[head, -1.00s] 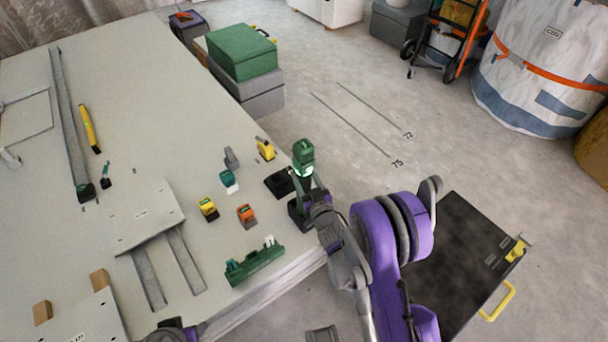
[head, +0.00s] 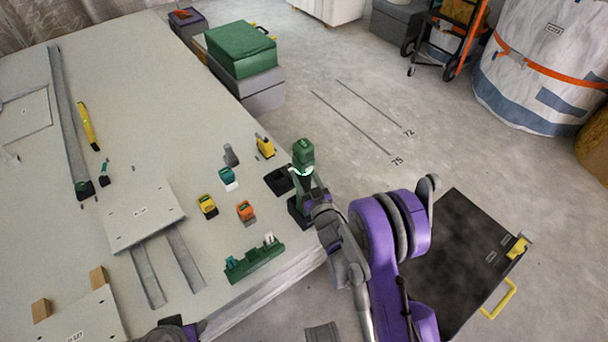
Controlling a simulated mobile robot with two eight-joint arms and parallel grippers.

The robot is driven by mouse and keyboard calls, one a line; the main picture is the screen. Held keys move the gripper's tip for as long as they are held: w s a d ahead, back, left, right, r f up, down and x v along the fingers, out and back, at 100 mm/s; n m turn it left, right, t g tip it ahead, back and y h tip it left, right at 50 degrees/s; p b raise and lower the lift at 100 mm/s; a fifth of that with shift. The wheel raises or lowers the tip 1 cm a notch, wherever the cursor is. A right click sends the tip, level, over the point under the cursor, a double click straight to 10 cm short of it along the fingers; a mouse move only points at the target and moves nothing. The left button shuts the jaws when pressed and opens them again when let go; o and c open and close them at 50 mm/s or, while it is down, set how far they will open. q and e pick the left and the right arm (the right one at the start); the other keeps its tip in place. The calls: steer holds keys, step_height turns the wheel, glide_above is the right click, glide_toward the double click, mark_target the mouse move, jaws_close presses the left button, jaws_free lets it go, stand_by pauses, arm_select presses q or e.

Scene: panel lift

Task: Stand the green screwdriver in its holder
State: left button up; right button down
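The green screwdriver (head: 303,153), a chunky power tool with a green top and dark lower part, is upright near the table's right edge. A flat black block (head: 279,181), perhaps its holder, lies just left of it. My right gripper (head: 316,201) is against the screwdriver's lower part from the right. Its fingertips are hard to make out, so I cannot tell whether they are closed on it. Whether the screwdriver's foot touches the table is also unclear. My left gripper (head: 172,331) shows only partly at the bottom edge, its fingers not clear.
A green rack (head: 254,262) lies near the table's front right edge. Yellow (head: 207,206), orange (head: 245,210) and teal (head: 228,177) blocks stand between it and a yellow tool (head: 264,146). A pale panel (head: 140,212) lies further left. The table's upper middle is clear.

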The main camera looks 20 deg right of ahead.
mark_target(306, 180)
stand_by(0.3)
jaws_free()
stand_by(0.3)
stand_by(0.4)
steer(key=shift+s, duration=0.15)
steer(key=shift+s+d, duration=0.1)
steer(key=shift+s, duration=1.25)
